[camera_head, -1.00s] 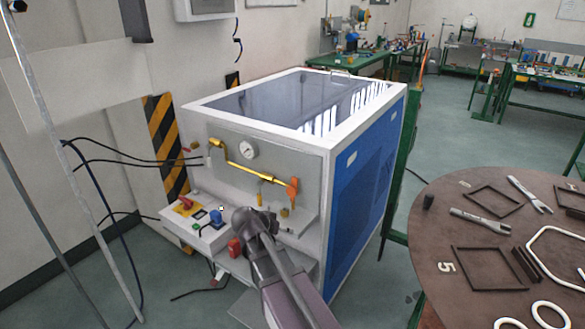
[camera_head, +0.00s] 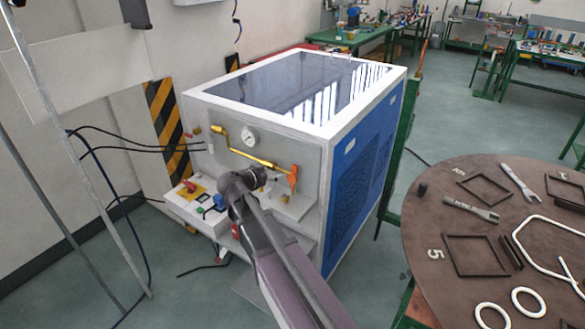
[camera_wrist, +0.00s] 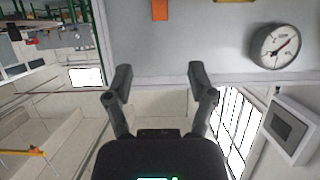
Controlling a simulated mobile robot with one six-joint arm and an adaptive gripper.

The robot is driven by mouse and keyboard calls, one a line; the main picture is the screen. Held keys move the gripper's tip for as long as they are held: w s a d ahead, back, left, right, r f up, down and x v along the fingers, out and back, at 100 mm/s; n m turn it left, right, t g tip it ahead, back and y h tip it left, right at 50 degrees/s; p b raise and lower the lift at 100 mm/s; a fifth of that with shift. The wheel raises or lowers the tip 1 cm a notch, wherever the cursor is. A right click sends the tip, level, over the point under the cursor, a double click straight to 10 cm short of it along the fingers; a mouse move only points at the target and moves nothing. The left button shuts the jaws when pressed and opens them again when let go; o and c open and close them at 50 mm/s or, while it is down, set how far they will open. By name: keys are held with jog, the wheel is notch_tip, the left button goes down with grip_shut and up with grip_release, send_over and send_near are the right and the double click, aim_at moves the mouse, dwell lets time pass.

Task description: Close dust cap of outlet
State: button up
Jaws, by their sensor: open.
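The gas generator is a white and blue cabinet (camera_head: 345,170) with a grey front panel (camera_head: 305,150). A yellow pipe (camera_head: 250,155) runs across it to an orange handle (camera_head: 292,178), which also shows at the top of the wrist view (camera_wrist: 160,9). A small brass fitting (camera_head: 285,199) sits below the handle; I cannot tell whether it is the outlet or its dust cap. My gripper (camera_wrist: 158,82) is open and empty, with its fingers apart in front of the panel. In the head view my arm's end hides part of the panel, and the fingers do not show.
A round gauge (camera_head: 249,136) is on the panel, also at right in the wrist view (camera_wrist: 275,46). A control ledge (camera_head: 185,205) juts out at lower left, with black cables nearby. A round brown table (camera_head: 430,225) with tools stands at right. Grey floor is clear between.

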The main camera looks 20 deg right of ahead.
aim_at(294, 167)
jog(key=b+x, duration=0.5)
jog(key=x, duration=0.8)
jog(key=shift+w+d+f, duration=0.15)
jog(key=shift+d+f, duration=0.05)
jog(key=shift+d, duration=0.1)
grip_shut()
